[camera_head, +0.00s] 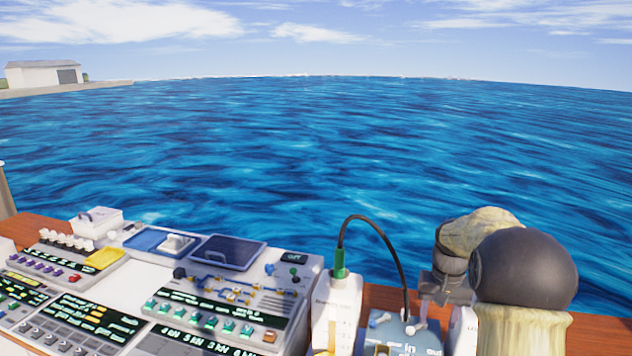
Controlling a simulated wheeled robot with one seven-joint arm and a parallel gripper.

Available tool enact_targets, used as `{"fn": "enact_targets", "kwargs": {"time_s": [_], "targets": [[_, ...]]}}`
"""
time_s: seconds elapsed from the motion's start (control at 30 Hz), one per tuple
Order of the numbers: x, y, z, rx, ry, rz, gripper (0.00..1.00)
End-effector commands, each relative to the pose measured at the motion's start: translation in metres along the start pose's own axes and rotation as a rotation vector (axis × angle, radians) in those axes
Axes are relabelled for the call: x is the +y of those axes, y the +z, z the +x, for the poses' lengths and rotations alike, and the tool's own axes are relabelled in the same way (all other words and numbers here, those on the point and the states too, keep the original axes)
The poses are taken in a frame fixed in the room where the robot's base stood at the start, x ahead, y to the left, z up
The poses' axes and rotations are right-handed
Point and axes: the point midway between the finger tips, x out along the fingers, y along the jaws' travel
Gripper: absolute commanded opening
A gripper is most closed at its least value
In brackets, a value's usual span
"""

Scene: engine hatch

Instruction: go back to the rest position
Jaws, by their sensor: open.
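My arm comes in at the lower right, with a dark round joint and beige covers. My gripper (436,296) shows small and grey below the beige wrist cover. It is open, and I see nothing held in it. It points down over the blue-grey box (402,330) with small levers. A black cable loops from a green plug (339,262) on the white upright unit (335,305) toward this box. The near part of my arm hides what lies behind it.
A console (215,300) with switches, screens and green buttons fills the lower left. A white box (96,222) and a blue tray (160,241) sit at its back. A wooden edge (600,332) runs along the right. Open water lies beyond, with a white shed (43,74) far left.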

Motion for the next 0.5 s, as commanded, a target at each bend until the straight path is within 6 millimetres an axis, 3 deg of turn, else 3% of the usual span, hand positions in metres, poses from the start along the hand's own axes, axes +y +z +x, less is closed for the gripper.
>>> {"fn": "enact_targets", "kwargs": {"time_s": [0.1, 0.5], "targets": [[-0.001, 0.000, 0.000, 0.000, 0.000, -0.001, 0.49], [-0.018, 0.032, 0.002, 0.035, -0.002, -0.048, 0.49]]}}
